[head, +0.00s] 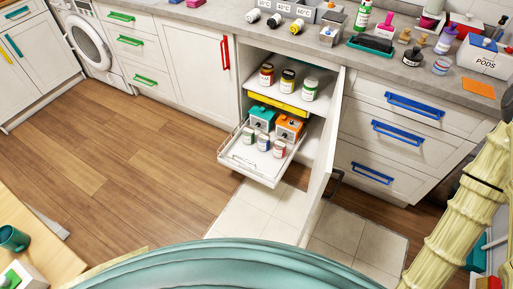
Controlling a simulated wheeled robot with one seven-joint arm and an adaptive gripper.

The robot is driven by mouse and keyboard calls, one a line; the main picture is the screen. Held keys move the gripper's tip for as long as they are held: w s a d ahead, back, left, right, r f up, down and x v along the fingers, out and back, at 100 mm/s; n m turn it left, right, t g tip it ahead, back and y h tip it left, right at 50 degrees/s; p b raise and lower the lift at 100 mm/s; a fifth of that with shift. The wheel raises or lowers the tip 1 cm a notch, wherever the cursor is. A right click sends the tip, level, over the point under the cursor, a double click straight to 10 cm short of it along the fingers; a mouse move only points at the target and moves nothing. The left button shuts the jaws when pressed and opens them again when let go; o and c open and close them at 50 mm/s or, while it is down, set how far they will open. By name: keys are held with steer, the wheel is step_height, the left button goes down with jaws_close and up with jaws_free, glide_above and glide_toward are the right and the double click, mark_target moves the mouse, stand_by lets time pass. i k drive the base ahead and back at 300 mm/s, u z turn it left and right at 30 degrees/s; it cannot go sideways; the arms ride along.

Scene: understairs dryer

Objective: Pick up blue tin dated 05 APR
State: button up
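Three small tins stand in a row on the pulled-out lower tray (240,158) of the open cabinet. The middle tin (263,143) looks blue. The tin on its left (249,135) looks greenish, and the tin on its right (279,149) reddish. Their date labels are too small to read. Three larger tins, red (266,75), yellow (287,80) and green (310,89), stand on the shelf above. My gripper is not in view; what seems to be my ribbed pale yellow arm runs down the right edge.
A teal box (262,118) and an orange box (289,128) stand behind the small tins. The open cabinet door (325,150) juts out right of the tray. The counter above holds bottles and a PODS box (482,56). The wooden floor (130,150) left of the tray is clear.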

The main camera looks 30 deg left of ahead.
mark_target(264, 137)
steer(key=k, duration=0.75)
steer(key=u, duration=1.1)
steer(key=i, duration=1.65)
steer(key=z, duration=0.6)
